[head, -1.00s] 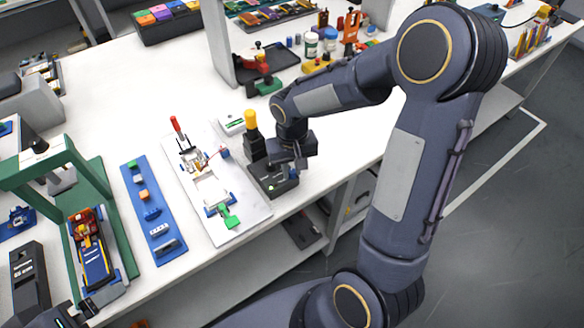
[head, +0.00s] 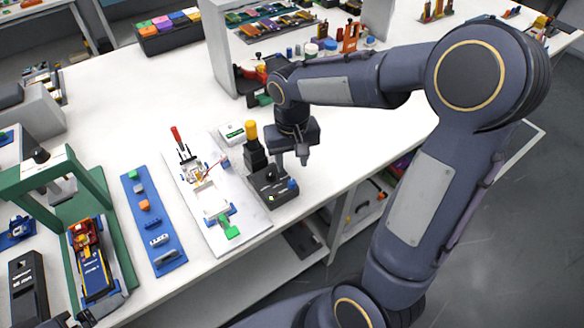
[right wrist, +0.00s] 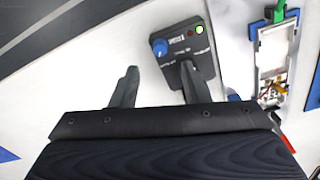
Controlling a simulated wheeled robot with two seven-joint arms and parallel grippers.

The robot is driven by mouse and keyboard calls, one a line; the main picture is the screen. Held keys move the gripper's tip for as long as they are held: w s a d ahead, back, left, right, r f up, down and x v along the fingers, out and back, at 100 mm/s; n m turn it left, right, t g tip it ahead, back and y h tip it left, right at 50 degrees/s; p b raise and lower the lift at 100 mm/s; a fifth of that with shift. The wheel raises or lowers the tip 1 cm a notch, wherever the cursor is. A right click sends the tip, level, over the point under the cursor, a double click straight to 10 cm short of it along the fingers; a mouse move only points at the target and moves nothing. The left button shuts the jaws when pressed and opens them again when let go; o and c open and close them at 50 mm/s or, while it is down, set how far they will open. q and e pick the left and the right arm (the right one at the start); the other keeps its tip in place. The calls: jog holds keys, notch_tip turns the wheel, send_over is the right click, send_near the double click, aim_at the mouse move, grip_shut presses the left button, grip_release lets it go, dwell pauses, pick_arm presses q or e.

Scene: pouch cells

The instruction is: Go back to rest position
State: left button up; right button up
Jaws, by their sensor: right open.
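My right gripper (head: 291,160) is open and empty above the table, just behind and to the right of the black control box (head: 283,197). In the right wrist view its two fingers (right wrist: 158,86) are spread apart with nothing between them. The control box (right wrist: 176,66) shows there with a blue knob and a lit green light, partly hidden by one finger. What looks like my left gripper (head: 75,319) shows only as a dark piece at the bottom left edge; its jaws cannot be made out.
A white fixture plate (head: 240,238) with a red-handled clamp lies left of the box. A blue strip (head: 135,205) with small blocks and a green press frame (head: 125,245) stand further left. A white shelf post (head: 216,50) and bottles stand behind. The table's front edge is close.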

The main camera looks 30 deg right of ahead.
jog(key=shift+r, duration=0.3)
jog(key=shift+s+r, duration=0.15)
jog(key=shift+s, duration=0.05)
jog(key=s+a+r+t+y, duration=0.2)
jog(key=s, duration=0.6)
jog(key=s+a+r+n+t+y, duration=0.1)
jog(key=s+a+r+t, duration=0.1)
jog(key=s, duration=0.6)
jog(key=shift+s+a+r+t+y, duration=0.2)
jog(key=shift+r+t+y, duration=0.25)
jog(key=shift+t, duration=0.35)
